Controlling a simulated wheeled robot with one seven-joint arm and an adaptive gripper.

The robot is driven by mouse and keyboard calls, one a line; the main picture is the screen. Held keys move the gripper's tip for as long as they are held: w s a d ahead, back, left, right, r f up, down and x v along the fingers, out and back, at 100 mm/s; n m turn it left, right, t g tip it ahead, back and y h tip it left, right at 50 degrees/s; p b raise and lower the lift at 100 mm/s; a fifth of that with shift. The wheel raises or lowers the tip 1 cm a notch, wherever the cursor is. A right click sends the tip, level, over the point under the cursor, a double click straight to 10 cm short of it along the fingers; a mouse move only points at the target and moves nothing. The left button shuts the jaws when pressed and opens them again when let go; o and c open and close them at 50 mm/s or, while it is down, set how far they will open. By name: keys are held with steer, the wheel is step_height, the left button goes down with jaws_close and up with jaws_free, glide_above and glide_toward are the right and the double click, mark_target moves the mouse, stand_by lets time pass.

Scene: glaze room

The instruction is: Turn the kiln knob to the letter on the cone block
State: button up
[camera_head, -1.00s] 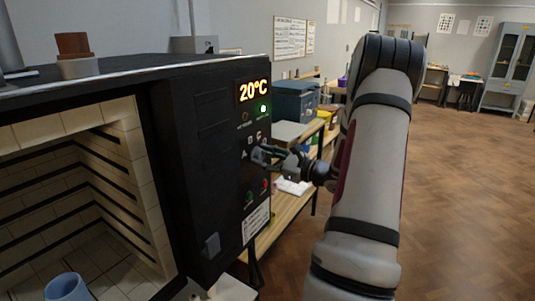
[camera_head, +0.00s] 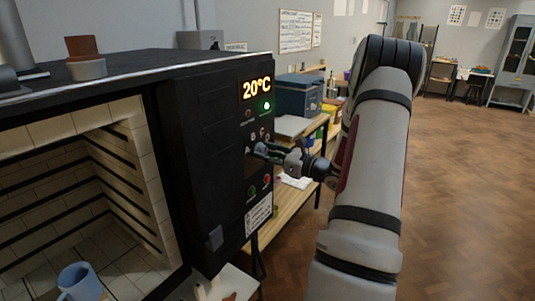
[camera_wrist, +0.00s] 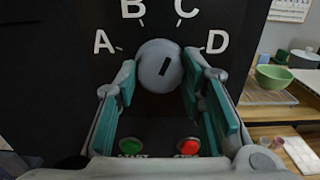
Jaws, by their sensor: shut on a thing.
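The kiln knob (camera_wrist: 160,66) is a round grey dial on the kiln's black control panel (camera_head: 212,160), with letters A, B, C and D around its upper side. Its dark pointer mark leans up and right, roughly toward C. My gripper (camera_wrist: 160,68) is shut on the knob, one finger on each side; in the head view my gripper (camera_head: 264,150) reaches the panel from the right and hides most of the knob. I cannot make out a cone block or a letter on one in these frames.
Below the knob are a green button (camera_wrist: 131,146) and a red button (camera_wrist: 187,146). The display (camera_head: 256,88) reads 20°C. The kiln chamber is open, with a blue mug (camera_head: 78,282) inside. A bench (camera_head: 285,208) stands behind the panel; the floor at right is clear.

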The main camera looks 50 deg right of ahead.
steer(key=shift+w+r, duration=0.3)
steer(key=o, duration=1.1)
steer(key=shift+w+f, duration=0.1)
steer(key=shift+f, duration=0.05)
steer(key=shift+o, duration=0.2)
steer(key=shift+s+f, duration=0.1)
steer(key=shift+s, duration=0.1)
steer(key=shift+s, duration=0.2)
steer(key=s, duration=1.1)
steer(key=shift+s+d, duration=0.25)
steer(key=shift+d, duration=0.2)
steer(key=shift+w, duration=0.1)
